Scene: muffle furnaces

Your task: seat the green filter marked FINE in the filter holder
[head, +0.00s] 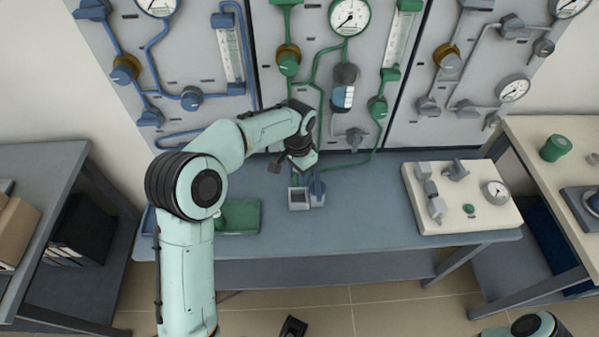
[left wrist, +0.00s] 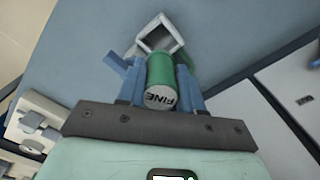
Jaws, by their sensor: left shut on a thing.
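The green filter (left wrist: 161,78) is a short cylinder with a pale end cap marked FINE, which faces the left wrist camera. My left gripper (left wrist: 160,72) is shut on it, with a blue finger on each side. The filter holder (left wrist: 161,34) is a pale, square, open-topped socket just beyond the filter in that view. In the head view, the holder (head: 299,199) stands on the blue-grey bench, and my left gripper (head: 305,178) is close behind and above it. The arm and fingers largely hide the filter there. I cannot tell whether filter and holder touch.
A green tray (head: 240,217) lies left of the holder, partly behind my left arm. A white panel with valves and a gauge (head: 463,208) lies on the right of the bench. Pipes and gauges cover the wall panels behind. Bench between holder and white panel is clear.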

